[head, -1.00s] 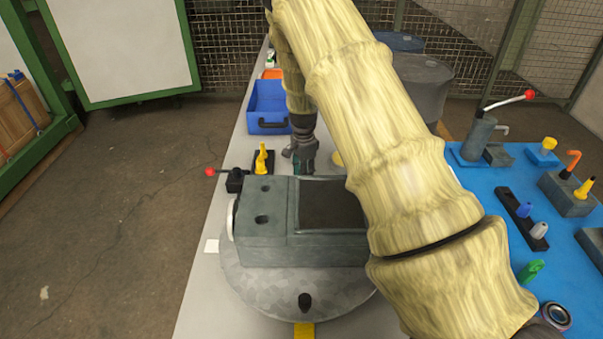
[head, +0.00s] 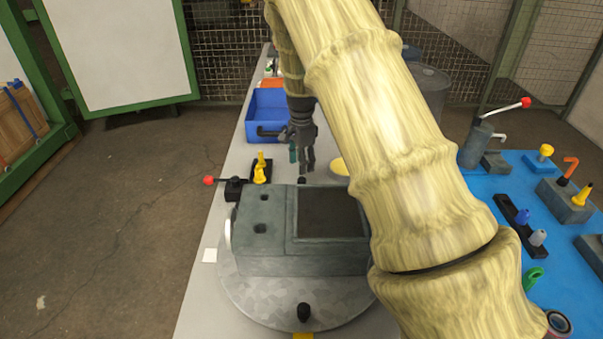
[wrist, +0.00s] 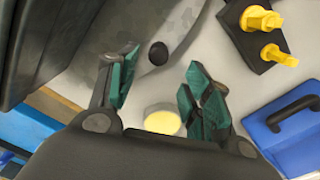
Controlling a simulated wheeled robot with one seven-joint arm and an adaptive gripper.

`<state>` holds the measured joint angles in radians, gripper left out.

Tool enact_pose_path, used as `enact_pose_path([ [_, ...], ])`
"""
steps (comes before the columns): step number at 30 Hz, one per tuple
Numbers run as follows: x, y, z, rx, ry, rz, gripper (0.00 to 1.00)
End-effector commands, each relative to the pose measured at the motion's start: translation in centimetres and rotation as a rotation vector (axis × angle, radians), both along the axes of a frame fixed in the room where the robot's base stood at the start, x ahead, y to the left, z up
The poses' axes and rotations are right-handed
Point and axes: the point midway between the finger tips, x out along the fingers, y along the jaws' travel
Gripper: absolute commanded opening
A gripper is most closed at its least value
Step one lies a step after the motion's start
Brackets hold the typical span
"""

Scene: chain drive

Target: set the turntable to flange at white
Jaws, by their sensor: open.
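The turntable (head: 345,320) is a round grey metal plate bearing a grey housing with holes and a dark recess (head: 328,213). A pale round edge, perhaps the flange (head: 228,236), shows at the housing's left side. A black knob (head: 303,312) stands on the plate's near rim. My gripper (head: 301,166) is open and empty beyond the housing. In the wrist view, another black knob (wrist: 158,53) on the plate appears between my open fingers (wrist: 160,78), apparently untouched.
A black block with yellow pegs (head: 260,170) and a red-tipped lever (head: 209,181) stand left of my gripper. A blue bin (head: 266,108) is behind. A yellow disc (head: 338,166) lies close on the right. The blue mat (head: 500,180) at right holds several fixtures.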

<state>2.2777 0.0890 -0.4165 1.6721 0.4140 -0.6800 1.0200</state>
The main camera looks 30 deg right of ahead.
Motion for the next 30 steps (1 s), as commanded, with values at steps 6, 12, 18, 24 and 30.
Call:
enact_pose_path([
  [6,0.1,0.0,2.8,-0.001,-0.001,0.000,0.50],
  [12,0.1,0.0,3.8,0.000,0.000,0.000,0.50],
  [18,0.1,0.0,3.9,0.000,0.000,0.000,0.50],
  [24,0.1,0.0,3.8,0.000,0.000,0.000,0.50],
  [30,0.2,0.2,4.0,0.002,-0.005,-0.003,0.50],
])
